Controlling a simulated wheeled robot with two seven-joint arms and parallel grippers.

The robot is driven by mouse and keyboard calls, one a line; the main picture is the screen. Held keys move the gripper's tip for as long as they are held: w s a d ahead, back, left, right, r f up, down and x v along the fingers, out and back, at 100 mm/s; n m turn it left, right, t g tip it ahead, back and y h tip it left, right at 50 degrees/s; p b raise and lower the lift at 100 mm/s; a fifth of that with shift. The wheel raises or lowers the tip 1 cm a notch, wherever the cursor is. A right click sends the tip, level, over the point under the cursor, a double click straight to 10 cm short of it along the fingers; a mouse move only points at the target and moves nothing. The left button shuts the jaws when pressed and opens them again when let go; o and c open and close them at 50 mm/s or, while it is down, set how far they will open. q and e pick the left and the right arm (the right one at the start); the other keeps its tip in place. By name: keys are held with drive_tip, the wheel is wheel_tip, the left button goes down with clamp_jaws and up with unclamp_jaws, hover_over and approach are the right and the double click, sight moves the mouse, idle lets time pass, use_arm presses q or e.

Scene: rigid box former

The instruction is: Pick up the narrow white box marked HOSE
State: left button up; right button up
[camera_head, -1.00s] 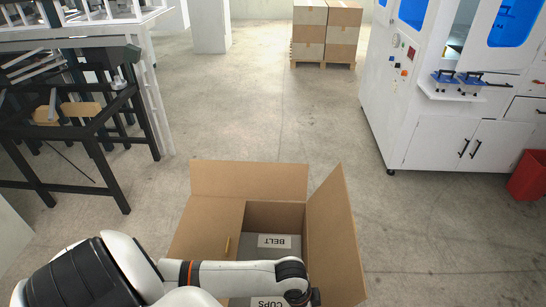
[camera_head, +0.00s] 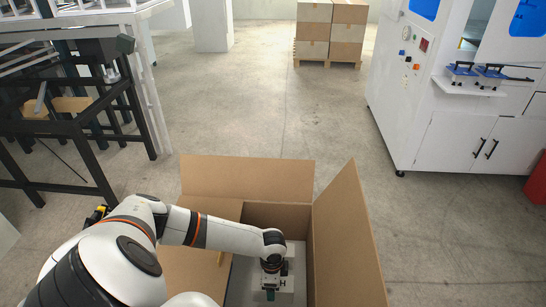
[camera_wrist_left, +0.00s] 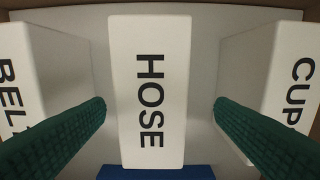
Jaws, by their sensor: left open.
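The narrow white box marked HOSE (camera_wrist_left: 150,45) stands in the middle of the left wrist view, its lettered face toward the camera. My left gripper (camera_wrist_left: 160,108) is open, its green ridged fingers on either side of this box, with gaps between fingers and box. White boxes marked BELT (camera_wrist_left: 15,75) and CUPS (camera_wrist_left: 285,75), partly cut off, stand to its left and right. In the head view my left gripper (camera_head: 269,288) reaches down inside the open cardboard carton (camera_head: 348,240). A white top with an "H" (camera_head: 285,282) shows beside it; the rest is hidden. My right gripper is not in view.
The carton's flaps stand spread around its opening. A dark-framed rack (camera_head: 95,135) is at the left, and a white machine cabinet (camera_head: 450,145) at the right. Stacked boxes on a pallet (camera_head: 328,62) stand far back. The floor between is clear.

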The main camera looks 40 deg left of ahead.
use_arm(q)
drive_tip(key=f, duration=0.3)
drive_tip(key=f+b, duration=0.1)
drive_tip(key=f, duration=0.1)
drive_tip(key=shift+w+a+f, duration=0.15)
drive_tip(key=shift+w+f, duration=0.15)
drive_tip(key=shift+w, duration=0.05)
drive_tip(key=shift+c, duration=0.4)
drive_tip(key=c, duration=1.1)
